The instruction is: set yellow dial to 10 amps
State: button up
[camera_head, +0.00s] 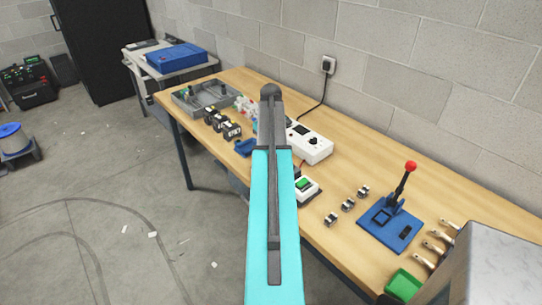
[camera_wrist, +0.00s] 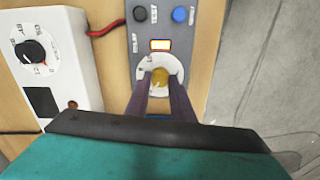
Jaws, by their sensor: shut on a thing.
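The yellow dial (camera_wrist: 160,76) sits in a white round scale plate (camera_wrist: 146,64) on a grey panel (camera_wrist: 178,42) in the wrist view. My gripper (camera_wrist: 161,84) reaches in from below, with its two dark fingers on either side of the dial, shut on it. The scale marks are too small and partly covered, so I cannot read the setting. A small orange-lit window (camera_wrist: 160,44) is just above the dial. In the head view my arm hides the dial and the gripper.
A black button (camera_wrist: 140,13) and a blue button (camera_wrist: 179,14) are on the same panel. A white box with a black knob (camera_wrist: 30,52) stands to the left. In the head view, a blue lever press (camera_head: 390,229) and several small parts lie on the wooden bench (camera_head: 450,205).

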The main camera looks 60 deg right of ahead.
jog(key=m+p, duration=0.1)
jog(key=m, duration=0.4)
jog(key=shift+r, duration=0.1)
jog(key=m+p, duration=0.1)
jog(key=m, duration=0.3)
jog(key=shift+m, duration=0.3)
jog(key=m+p, duration=0.1)
jog(key=m, duration=0.4)
jog(key=shift+d, duration=0.1)
jog(key=m, duration=0.4)
jog(key=shift+m, duration=0.3)
jog(key=o, duration=1.8)
jog(key=shift+c, duration=0.2)
jog(key=shift+p, duration=0.3)
jog(key=shift+r+p, duration=1.95)
jog(key=shift+r, duration=1.5)
